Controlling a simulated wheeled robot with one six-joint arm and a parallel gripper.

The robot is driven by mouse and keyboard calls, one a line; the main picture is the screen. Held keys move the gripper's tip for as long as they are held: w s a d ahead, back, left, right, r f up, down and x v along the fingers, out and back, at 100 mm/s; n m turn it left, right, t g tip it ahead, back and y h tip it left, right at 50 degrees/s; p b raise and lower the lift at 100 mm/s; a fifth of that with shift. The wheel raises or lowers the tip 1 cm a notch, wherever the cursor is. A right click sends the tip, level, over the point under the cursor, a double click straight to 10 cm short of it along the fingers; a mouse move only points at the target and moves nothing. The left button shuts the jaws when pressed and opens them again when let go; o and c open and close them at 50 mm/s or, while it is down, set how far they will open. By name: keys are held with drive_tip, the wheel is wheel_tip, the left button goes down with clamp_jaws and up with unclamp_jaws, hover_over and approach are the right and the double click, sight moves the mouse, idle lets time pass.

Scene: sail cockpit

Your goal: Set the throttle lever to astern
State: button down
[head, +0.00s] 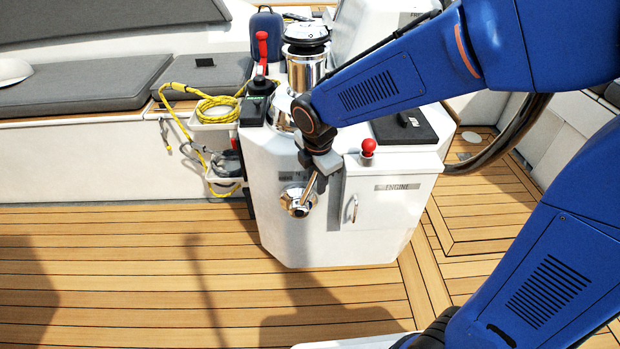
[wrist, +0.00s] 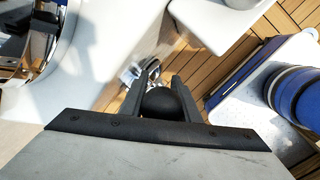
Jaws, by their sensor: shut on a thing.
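The throttle lever (head: 308,190) is a short chrome lever on a round chrome hub (head: 296,201), on the side of the white pedestal. It leans up and to the right in the head view. My gripper (head: 322,168) reaches down to its upper end and hides the knob there. In the wrist view the black ball knob (wrist: 161,104) sits between the two dark fingers of my gripper (wrist: 163,95), which are shut on it. The chrome hub shows just beyond the knob in the wrist view (wrist: 140,76).
A white box labelled ENGINE (head: 388,205), with a red knob (head: 368,147) on top, stands right of the lever. A red-handled lever (head: 262,47), a chrome winch (head: 305,65) and yellow rope (head: 212,103) are up and left. The teak deck (head: 130,260) in front is clear.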

drive_tip(key=shift+d+f, duration=0.15)
drive_tip(key=shift+d, duration=0.1)
drive_tip(key=c, duration=1.6)
unclamp_jaws()
drive_tip(key=shift+c, duration=0.2)
drive_tip(key=v, duration=1.7)
drive_tip(key=shift+d+r, duration=0.25)
drive_tip(key=shift+d, duration=0.1)
